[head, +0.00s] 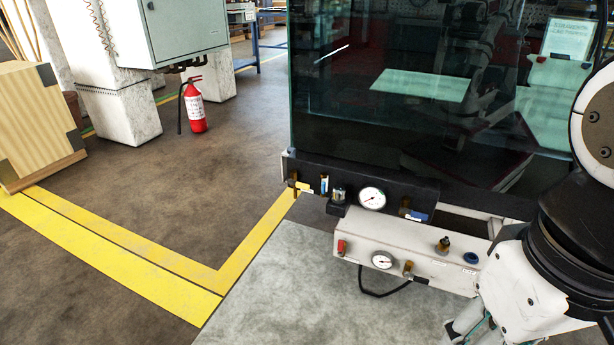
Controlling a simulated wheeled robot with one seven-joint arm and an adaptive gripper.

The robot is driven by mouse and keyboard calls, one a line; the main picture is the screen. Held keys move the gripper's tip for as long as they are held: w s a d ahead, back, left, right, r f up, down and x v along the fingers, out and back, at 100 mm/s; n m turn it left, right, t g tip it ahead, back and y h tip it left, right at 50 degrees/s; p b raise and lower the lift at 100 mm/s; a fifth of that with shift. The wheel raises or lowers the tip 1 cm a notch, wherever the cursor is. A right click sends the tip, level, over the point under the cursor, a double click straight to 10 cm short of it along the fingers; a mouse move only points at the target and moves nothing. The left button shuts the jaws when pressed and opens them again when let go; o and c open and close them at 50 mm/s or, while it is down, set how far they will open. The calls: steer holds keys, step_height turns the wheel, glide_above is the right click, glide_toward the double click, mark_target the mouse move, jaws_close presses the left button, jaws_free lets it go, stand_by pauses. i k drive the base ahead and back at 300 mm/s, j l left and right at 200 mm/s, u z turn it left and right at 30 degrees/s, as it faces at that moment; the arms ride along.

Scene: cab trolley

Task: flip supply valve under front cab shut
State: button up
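The front cab (430,80) has dark glass and a black lower beam (385,185). On the beam are a brass fitting (294,179), a dark knob (338,195), a round white gauge (372,198) and a brass fitting with a blue tag (416,214). Below it, a white box (405,238) carries a small red part (341,247), a second gauge (382,260), a brass fitting (408,268), a brass-and-black knob and a blue cap. I cannot tell which is the supply valve or its position. My arm fills the right edge; my gripper is not clearly in view.
A grey mat (290,290) lies in front of the cab, with yellow floor lines (150,280) to its left. A red fire extinguisher (193,106), a grey cabinet (185,30) and a wooden crate (35,120) stand further left. A black hose hangs under the white box.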

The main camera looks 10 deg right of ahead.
mark_target(340, 248)
steer(key=i, duration=0.5)
steer(key=i+l+u, duration=0.15)
steer(key=l, duration=0.15)
steer(key=l+u, duration=0.15)
steer(key=l, duration=0.15)
steer(key=l+z, duration=0.2)
steer(key=l, duration=0.25)
steer(key=z, duration=0.5)
steer(key=u, duration=1.65)
steer(key=i+j, duration=0.4)
steer(key=j, duration=0.2)
